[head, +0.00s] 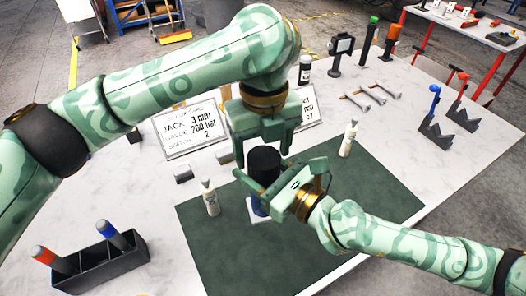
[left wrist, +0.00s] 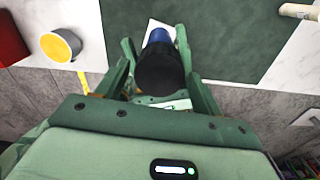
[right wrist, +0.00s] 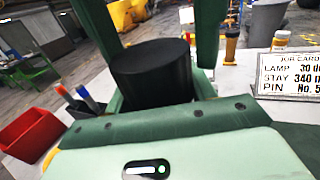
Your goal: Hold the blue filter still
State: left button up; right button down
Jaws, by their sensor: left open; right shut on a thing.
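The blue filter (head: 259,207) stands upright on a white square on the green mat, with a wide black cylinder (head: 264,162) as its upper part. My right gripper (head: 264,178) is shut on it from the right and front, and hides much of its blue body. The black part fills the space between the fingers in the right wrist view (right wrist: 152,72). My left gripper (head: 264,147) is above it, pointing down, open, its fingers on either side of the black top. The left wrist view shows the blue body (left wrist: 160,36) beyond the black top.
White bottles stand at the left (head: 209,198) and back right (head: 348,138) of the green mat (head: 330,240). Sign cards (head: 190,128) stand behind. A dark box (head: 105,266) with tools is front left. Dark stands (head: 436,134) are right. The mat's right part is clear.

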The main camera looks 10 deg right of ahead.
pick_arm(q)
jog(key=shift+f, duration=0.85)
